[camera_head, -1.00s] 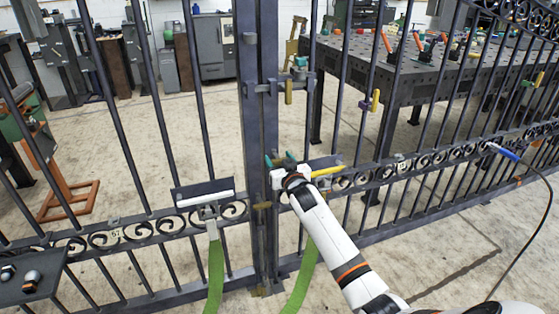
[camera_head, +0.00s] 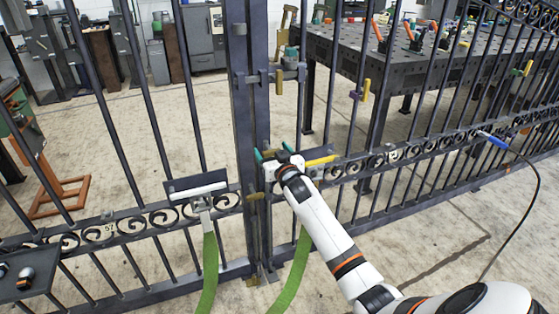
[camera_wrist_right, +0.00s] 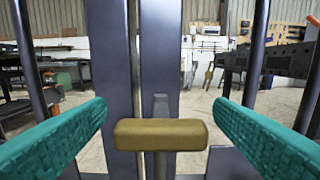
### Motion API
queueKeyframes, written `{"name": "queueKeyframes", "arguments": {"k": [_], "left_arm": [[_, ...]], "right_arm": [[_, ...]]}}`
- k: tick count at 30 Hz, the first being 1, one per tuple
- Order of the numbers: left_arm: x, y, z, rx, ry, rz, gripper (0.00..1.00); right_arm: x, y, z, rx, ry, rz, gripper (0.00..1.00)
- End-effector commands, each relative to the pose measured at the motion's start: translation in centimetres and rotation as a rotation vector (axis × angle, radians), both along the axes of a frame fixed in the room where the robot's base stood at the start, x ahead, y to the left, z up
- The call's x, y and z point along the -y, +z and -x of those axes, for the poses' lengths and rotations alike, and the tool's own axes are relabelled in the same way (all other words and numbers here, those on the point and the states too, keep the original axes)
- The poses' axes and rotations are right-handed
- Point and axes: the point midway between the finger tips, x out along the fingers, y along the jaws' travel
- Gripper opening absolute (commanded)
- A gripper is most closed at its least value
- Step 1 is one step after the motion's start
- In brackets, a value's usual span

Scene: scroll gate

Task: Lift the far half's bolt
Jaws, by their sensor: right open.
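The dark metal gate (camera_head: 235,110) stands across my front, with its two halves meeting at the upright posts near the middle. A brass-coloured crossbar handle (camera_wrist_right: 160,135) on a vertical rod (camera_wrist_right: 161,165) shows in the wrist view, in front of the posts. My right gripper (camera_head: 273,153) is open at the posts. Its teal fingers stand either side of the handle in the wrist view, with visible gaps. Whether they reach past it is unclear. My left gripper is not in view.
A latch with a yellow handle (camera_head: 279,87) sits higher on the posts. A dark work table (camera_head: 385,55) with tools stands behind the bars. A dark plate (camera_head: 30,285) with small objects is at lower left.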

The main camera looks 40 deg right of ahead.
Motion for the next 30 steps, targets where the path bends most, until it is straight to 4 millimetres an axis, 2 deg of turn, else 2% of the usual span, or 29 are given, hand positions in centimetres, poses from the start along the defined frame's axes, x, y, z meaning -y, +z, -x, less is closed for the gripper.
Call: {"name": "queueKeyframes", "arguments": {"k": [4,6,9,15,21,30], "left_arm": [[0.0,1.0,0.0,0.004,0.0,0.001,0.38],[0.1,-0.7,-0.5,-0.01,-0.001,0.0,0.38],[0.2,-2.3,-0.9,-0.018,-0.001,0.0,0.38],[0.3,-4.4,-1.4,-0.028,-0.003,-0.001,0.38],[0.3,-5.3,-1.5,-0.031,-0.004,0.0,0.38],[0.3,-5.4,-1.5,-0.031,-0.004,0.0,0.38]], "right_arm": [[-0.6,0.1,2.6,-0.003,0.0,-0.002,0.76],[-1.0,0.1,4.0,-0.003,0.0,-0.002,0.76],[-1.5,0.1,6.1,-0.002,0.0,0.0,0.76],[-2.2,0.1,9.2,0.0,0.0,-0.001,0.76],[-2.5,0.1,10.6,0.002,-0.001,-0.001,0.76],[-2.5,0.1,10.6,0.002,-0.001,0.0,0.76]]}}
